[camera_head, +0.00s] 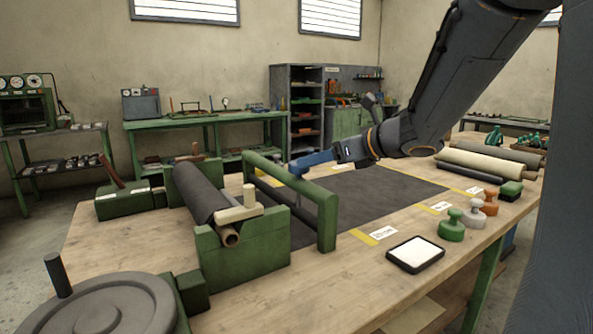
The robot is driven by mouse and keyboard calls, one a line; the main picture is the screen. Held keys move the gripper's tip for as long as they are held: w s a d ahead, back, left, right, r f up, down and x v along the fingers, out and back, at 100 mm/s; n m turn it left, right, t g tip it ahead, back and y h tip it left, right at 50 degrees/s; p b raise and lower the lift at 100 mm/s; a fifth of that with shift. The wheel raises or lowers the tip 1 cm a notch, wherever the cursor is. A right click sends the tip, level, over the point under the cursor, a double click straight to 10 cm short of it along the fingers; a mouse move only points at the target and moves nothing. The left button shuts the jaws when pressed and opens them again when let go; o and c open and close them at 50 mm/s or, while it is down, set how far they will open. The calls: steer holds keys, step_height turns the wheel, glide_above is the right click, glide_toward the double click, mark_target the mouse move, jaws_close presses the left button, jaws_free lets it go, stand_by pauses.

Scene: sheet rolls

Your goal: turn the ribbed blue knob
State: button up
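My arm comes in from the upper right, and its end stretches left over the worktable (340,262). The end of my arm carries a blue piece, and my gripper (296,172) is at its left tip, just above the green frame bar. The fingers are too small and dark there to tell whether they are open or shut. I cannot make out a ribbed blue knob apart from this blue piece; it may be hidden or out of view.
A green arch-shaped frame (327,222) stands beside a dark roll (195,190) in a green cradle (245,258). A dark sheet (385,190) covers the middle. Stamps (452,226), an ink pad (415,254) and rolls (490,163) lie right. A round grey wheel (100,308) is front left.

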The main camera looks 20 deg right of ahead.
mark_target(293, 168)
steer(key=x, duration=0.7)
steer(key=shift+w+a+f, duration=0.1)
steer(key=shift+w+a, duration=0.15)
steer(key=c, duration=1.1)
